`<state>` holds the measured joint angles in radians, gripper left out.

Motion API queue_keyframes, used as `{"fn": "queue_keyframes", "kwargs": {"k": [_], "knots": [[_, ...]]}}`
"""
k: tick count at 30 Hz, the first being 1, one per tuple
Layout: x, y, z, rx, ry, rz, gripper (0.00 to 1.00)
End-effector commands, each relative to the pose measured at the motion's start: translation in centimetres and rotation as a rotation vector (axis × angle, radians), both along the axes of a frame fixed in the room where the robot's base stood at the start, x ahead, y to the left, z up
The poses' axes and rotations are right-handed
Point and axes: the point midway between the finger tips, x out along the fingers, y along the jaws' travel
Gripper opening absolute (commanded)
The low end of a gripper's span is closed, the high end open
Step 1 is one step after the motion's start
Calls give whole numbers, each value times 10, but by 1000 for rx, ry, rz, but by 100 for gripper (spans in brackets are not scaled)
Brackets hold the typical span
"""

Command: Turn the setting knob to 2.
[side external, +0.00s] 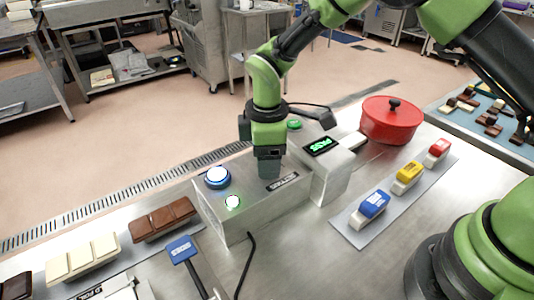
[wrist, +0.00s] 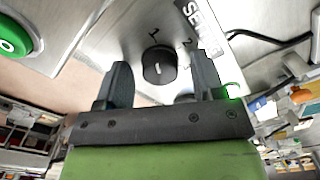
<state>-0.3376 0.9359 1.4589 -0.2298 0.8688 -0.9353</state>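The setting knob (wrist: 159,66) is a round black knob with a white pointer line, on the sloped top of a metal control box (side external: 240,217). In the wrist view it sits between the two fingers of my gripper (wrist: 162,78), with a gap on each side. The fingers are apart, and no contact with the knob shows. In the side view my gripper (side external: 268,168) points down at the box top and hides the knob.
A display (side external: 323,146) stands behind, near a red pot (side external: 388,122). Blue, yellow and red blocks lie right; chocolate bars (side external: 163,219) lie left.

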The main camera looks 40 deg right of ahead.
Motion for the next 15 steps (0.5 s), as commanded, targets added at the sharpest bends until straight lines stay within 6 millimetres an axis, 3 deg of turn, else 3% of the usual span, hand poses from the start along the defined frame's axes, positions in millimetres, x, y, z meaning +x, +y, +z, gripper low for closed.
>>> {"fn": "queue_keyframes", "kwargs": {"k": [1, 6, 15], "knots": [[0, 0, 0, 0, 0, 0, 52], [0, 0, 0, 0, 0, 0, 14], [0, 0, 1, 0, -1, -25, 14]]}}
